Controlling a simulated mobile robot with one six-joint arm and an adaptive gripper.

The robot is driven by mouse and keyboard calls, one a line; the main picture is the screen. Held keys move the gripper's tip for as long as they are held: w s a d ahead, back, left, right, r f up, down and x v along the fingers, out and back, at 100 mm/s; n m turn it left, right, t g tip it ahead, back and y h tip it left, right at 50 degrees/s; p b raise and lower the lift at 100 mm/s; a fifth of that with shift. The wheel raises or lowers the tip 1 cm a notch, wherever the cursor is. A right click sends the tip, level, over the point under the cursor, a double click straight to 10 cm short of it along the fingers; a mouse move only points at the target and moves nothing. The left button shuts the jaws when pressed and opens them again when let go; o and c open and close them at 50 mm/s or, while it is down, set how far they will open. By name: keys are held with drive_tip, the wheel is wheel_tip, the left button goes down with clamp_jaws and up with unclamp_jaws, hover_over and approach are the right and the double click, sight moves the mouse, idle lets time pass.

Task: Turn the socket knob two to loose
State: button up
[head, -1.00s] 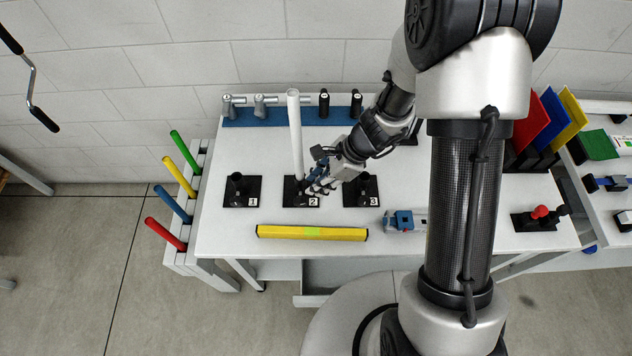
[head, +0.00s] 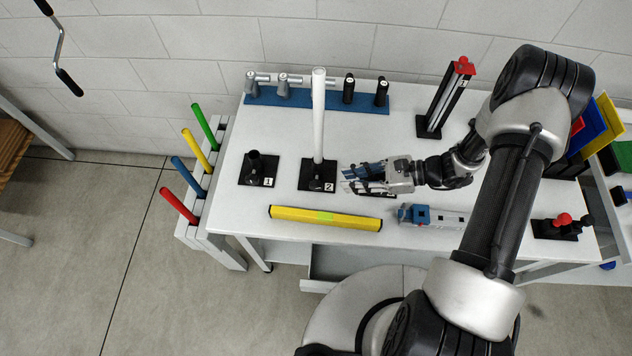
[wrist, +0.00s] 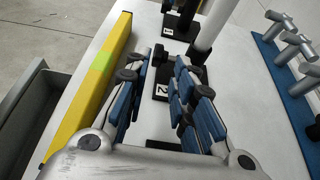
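Socket two is a black block (head: 308,180) with a white "2" label on the white table. A tall white pole (head: 319,115) stands upright in it. In the wrist view, a black knob (wrist: 158,56) sticks out of the socket block (wrist: 160,90), between my fingers as seen. Whether the knob is tight or loose cannot be told. My gripper (head: 346,180) is just right of socket two, pointing left toward it, and covers most of socket three. In the wrist view my gripper (wrist: 165,85) has its blue-padded fingers spread wide with nothing between them; it looks apart from the knob.
Socket one (head: 259,168) stands empty on the left. A yellow bar (head: 300,215) lies along the front, beside a blue-and-grey tool (head: 415,215). A blue rack (head: 315,99) with several handles is at the back. A black post with a red top (head: 445,97) stands behind my arm.

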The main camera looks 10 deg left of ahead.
sight(319, 183)
drive_tip(key=b+x, duration=0.1)
drive_tip(key=x, duration=0.9)
drive_tip(key=shift+a+f, duration=0.2)
drive_tip(key=shift+a, duration=0.1)
drive_tip(key=shift+c, duration=0.5)
clamp_jaws()
